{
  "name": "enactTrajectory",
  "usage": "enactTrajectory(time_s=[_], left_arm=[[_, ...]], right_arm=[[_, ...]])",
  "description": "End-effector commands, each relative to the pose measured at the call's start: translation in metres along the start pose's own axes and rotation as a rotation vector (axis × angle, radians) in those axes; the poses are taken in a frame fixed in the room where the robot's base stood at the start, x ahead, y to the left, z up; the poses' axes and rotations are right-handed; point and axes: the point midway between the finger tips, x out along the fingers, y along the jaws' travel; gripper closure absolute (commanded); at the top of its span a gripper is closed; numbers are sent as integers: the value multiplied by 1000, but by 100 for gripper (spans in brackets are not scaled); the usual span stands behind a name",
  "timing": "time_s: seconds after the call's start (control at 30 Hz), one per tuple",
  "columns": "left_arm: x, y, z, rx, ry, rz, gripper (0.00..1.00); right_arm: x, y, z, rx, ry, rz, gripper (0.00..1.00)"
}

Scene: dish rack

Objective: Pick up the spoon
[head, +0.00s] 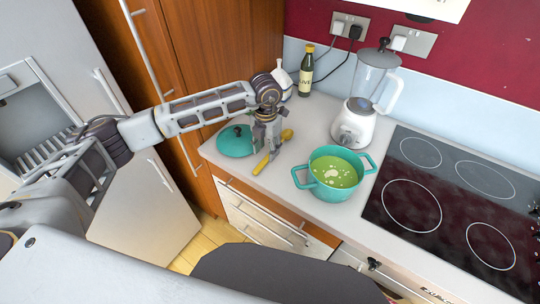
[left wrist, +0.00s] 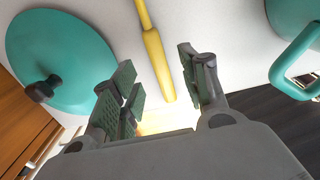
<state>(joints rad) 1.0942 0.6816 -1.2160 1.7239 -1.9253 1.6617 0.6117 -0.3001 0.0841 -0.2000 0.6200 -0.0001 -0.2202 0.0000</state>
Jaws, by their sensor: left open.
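The yellow spoon (head: 262,164) lies on the white counter near its front edge, between the teal lid and the teal pot. Its handle (left wrist: 155,50) runs between my left gripper's fingers in the left wrist view; its far end is cut off there. My left gripper (head: 268,145) points down over the spoon and hides part of it in the head view. In the left wrist view my left gripper (left wrist: 158,78) is open, with a finger on each side of the handle and nothing held. My right gripper is not in view.
The teal lid (head: 234,141) with a dark knob lies left of the spoon. The teal pot (head: 328,188) of green soup stands to the right. A blender (head: 352,125), a dark bottle (head: 306,75) and a white bottle (head: 281,78) stand behind. The cooktop (head: 450,200) is at right.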

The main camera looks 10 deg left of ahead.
Motion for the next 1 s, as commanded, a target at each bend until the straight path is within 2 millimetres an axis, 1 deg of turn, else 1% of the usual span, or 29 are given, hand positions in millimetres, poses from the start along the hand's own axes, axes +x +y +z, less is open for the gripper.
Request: enactTrajectory(time_s=[0.2,0.4,0.53,0.93,1.0], left_arm=[[22,2,0,0,4,0,55],[40,2,1,0,1,1,55],[43,2,1,0,0,0,55],[43,2,1,0,0,1,55],[43,2,1,0,0,1,64]], right_arm=[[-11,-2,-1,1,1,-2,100],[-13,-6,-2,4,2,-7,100],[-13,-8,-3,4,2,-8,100],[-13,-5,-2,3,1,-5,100],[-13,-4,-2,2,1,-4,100]])
